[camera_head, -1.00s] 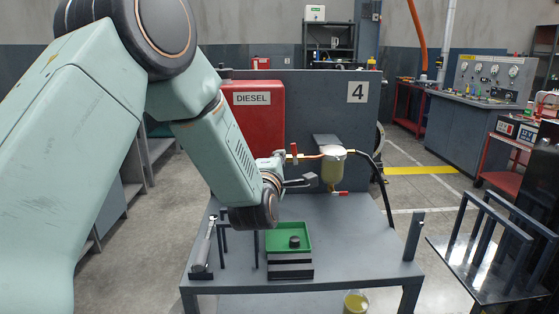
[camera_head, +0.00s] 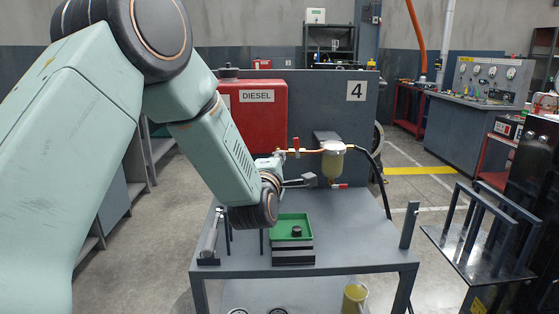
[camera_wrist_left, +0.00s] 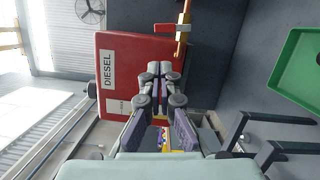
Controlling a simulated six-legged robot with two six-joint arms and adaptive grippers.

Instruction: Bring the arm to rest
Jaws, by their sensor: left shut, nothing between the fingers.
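My left arm comes in from the left of the head view and bends down over the grey workbench (camera_head: 350,240). My left gripper (camera_head: 305,181) is small there and points right, in front of the fuel filter (camera_head: 333,165). In the left wrist view the left gripper (camera_wrist_left: 160,72) has its fingers together with nothing between them. The red diesel tank (camera_wrist_left: 118,75) lies beyond the fingers in that view. My right gripper is in neither view.
A green tray (camera_head: 293,219) holding a small black part stands on the bench under my wrist. A red valve handle (camera_head: 295,144) and a black hose (camera_head: 377,175) are close to the gripper. A black frame stand (camera_head: 480,240) is at right.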

